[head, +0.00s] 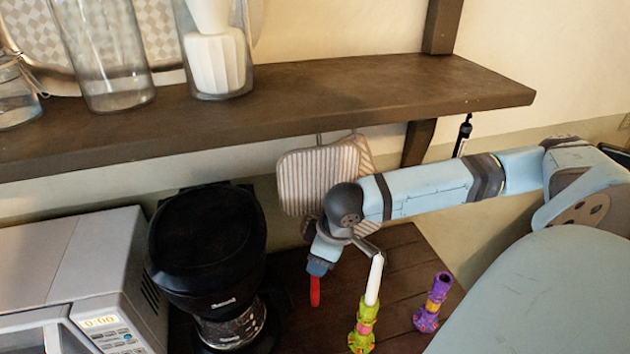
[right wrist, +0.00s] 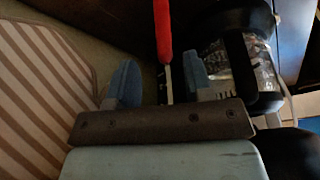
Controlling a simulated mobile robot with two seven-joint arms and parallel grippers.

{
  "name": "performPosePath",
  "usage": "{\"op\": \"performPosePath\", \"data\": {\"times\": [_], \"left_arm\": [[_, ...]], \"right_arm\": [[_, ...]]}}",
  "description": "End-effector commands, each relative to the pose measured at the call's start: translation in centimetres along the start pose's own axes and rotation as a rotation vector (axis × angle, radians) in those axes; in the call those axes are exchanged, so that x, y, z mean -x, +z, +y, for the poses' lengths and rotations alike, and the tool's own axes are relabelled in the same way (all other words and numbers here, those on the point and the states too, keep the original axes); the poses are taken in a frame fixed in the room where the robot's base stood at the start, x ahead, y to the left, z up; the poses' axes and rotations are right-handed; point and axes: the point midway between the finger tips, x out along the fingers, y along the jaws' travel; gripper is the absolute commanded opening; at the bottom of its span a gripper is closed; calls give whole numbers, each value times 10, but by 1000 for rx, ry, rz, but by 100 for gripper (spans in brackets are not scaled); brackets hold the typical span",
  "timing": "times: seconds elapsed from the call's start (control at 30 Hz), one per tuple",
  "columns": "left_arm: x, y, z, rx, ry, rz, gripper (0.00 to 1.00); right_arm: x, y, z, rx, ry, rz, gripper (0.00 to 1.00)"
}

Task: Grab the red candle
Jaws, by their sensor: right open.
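The red candle (head: 315,291) hangs in view just below my right gripper (head: 318,266) in the head view; the gripper covers its upper end. In the right wrist view the red candle (right wrist: 162,30) comes down from the top edge, with a thin pale strip below its end. My right gripper (right wrist: 160,68) is open there. The candle's line runs between the two blue fingers, closer to the right finger, with no clear contact. What holds the candle's lower end is not clear. My left gripper is not in view.
A white candle (head: 374,280) in a yellow-green holder (head: 363,325) and a purple holder (head: 433,303) stand right of the red candle. A black coffee maker (head: 208,255) and a microwave (head: 75,285) are left. A shelf (head: 290,95) with glass jars is above; striped potholders (head: 318,178) hang behind.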

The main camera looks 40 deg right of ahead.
Motion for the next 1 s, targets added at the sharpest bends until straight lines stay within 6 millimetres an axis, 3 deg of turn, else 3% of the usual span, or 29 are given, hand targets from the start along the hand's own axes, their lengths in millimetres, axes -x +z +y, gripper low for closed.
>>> {"op": "performPosePath", "data": {"times": [0.37,0.6,0.67,0.8,1.0], "left_arm": [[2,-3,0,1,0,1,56],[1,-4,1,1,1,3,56],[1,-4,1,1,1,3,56],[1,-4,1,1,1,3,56],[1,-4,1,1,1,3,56]], "right_arm": [[-47,-3,-5,0,-2,0,47],[-50,-2,-5,0,-1,-1,47],[-50,-2,-5,0,-1,-1,35],[-50,-2,-5,0,0,0,3],[-50,-2,-5,0,0,0,0]]}}
